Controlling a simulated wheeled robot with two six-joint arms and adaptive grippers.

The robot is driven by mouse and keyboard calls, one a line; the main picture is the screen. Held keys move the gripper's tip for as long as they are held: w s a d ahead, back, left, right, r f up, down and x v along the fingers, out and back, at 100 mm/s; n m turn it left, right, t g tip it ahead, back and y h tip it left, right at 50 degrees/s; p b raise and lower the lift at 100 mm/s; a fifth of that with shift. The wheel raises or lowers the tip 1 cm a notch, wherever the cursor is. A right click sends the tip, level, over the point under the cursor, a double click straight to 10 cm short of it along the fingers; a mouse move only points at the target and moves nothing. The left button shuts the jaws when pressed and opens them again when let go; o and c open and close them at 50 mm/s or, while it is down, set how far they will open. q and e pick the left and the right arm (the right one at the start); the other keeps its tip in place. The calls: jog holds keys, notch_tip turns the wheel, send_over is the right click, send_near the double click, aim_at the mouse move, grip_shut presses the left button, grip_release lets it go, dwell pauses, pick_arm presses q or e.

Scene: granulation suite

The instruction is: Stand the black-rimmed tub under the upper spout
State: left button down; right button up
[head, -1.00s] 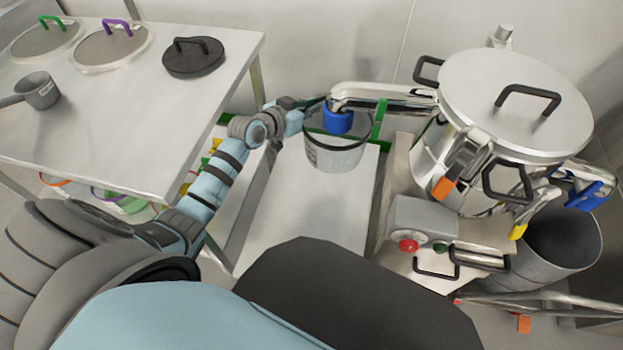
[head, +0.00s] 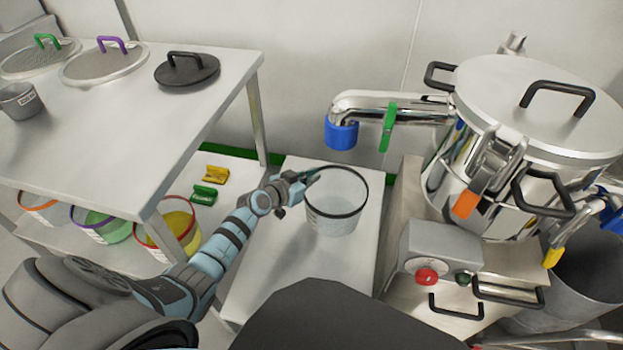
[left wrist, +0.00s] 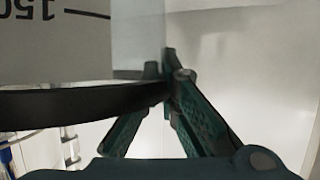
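The black-rimmed tub (head: 334,222) is translucent and upright over the pale low bench (head: 262,268), on the near side of and below the upper spout (head: 390,104). The spout's blue end (head: 341,135) hangs clear of the tub's rim. I cannot tell whether the tub's base touches the bench. My left gripper (head: 306,180) is at the tub's left rim. In the left wrist view its teal fingers (left wrist: 170,75) close together on the black rim (left wrist: 85,104), with the graduated wall (left wrist: 70,45) behind. My right gripper is out of view.
The steel vessel (head: 530,105) with its clamps stands at right, above a control box (head: 436,250) with a red button. A steel table (head: 130,120) with lids is at left; coloured-rim tubs (head: 100,225) sit below it. A grey bin (head: 585,275) is at far right.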

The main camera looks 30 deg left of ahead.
pick_arm(q)
jog(key=shift+f, duration=0.15)
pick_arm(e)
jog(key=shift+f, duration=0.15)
pick_arm(q)
jog(key=c, duration=1.9)
grip_release()
jog(key=shift+o, duration=0.5)
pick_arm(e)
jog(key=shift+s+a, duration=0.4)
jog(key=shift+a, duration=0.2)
pick_arm(q)
jog(key=shift+r, duration=0.2)
jog(key=p+v, duration=0.5)
jog(key=v, duration=0.7)
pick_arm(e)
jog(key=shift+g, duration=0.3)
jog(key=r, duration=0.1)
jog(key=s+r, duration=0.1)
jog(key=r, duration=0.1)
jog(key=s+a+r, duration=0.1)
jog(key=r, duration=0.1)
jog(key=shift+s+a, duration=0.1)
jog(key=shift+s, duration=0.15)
